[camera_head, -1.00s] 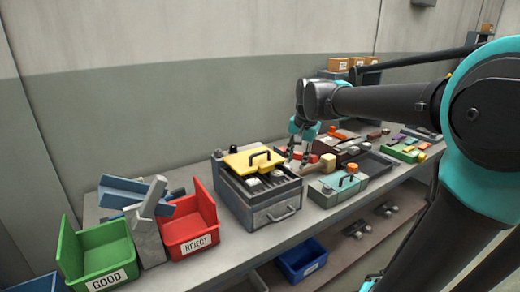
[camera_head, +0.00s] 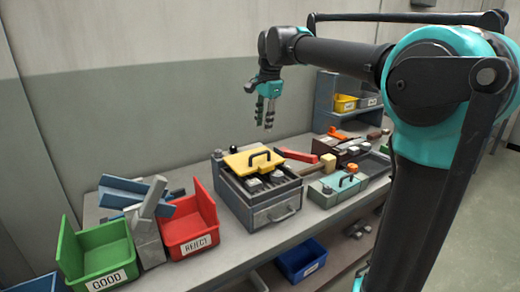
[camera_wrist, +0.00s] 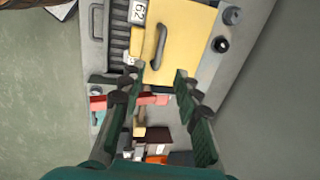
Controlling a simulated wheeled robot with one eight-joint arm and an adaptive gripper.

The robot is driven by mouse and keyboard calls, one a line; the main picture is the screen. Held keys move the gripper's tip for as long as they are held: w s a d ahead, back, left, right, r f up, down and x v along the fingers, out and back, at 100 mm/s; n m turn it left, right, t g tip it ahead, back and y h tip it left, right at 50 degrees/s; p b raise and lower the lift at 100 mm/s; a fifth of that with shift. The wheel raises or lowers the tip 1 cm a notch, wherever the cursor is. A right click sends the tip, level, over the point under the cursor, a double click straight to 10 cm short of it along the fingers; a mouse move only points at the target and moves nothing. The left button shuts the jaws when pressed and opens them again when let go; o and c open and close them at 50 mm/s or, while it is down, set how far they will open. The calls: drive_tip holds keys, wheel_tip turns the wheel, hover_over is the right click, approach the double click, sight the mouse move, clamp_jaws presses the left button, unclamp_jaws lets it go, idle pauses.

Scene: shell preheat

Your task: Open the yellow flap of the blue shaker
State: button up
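The grey-blue shaker box (camera_head: 237,202) stands on the bench, with a drawer handle on its front. Its yellow flap (camera_head: 242,162) lies roughly flat over the back part of the top and carries a dark handle (camera_head: 260,157). Several grey blocks show in front of the flap. My gripper (camera_head: 266,114) hangs in the air above and behind the shaker, fingers pointing down, touching nothing. In the wrist view the fingers (camera_wrist: 160,105) are spread apart and empty. The yellow flap (camera_wrist: 180,45) and its handle fill the upper middle there.
A red REJECT bin (camera_head: 190,225) and a green GOOD bin (camera_head: 100,250) stand left of the shaker. A teal-grey fixture (camera_head: 325,192), a mallet (camera_head: 320,165) and a red tool lie to the right. A blue bin (camera_head: 300,262) is on the lower level.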

sight(260, 153)
drive_tip(key=f, duration=0.3)
drive_tip(key=w+f, duration=0.1)
drive_tip(key=f, duration=0.3)
drive_tip(key=a+f, duration=0.1)
drive_tip(key=f, duration=0.2)
drive_tip(key=shift+w+a+f, duration=0.1)
drive_tip(key=shift+w+f, duration=0.25)
drive_tip(key=shift+w, duration=0.05)
clamp_jaws()
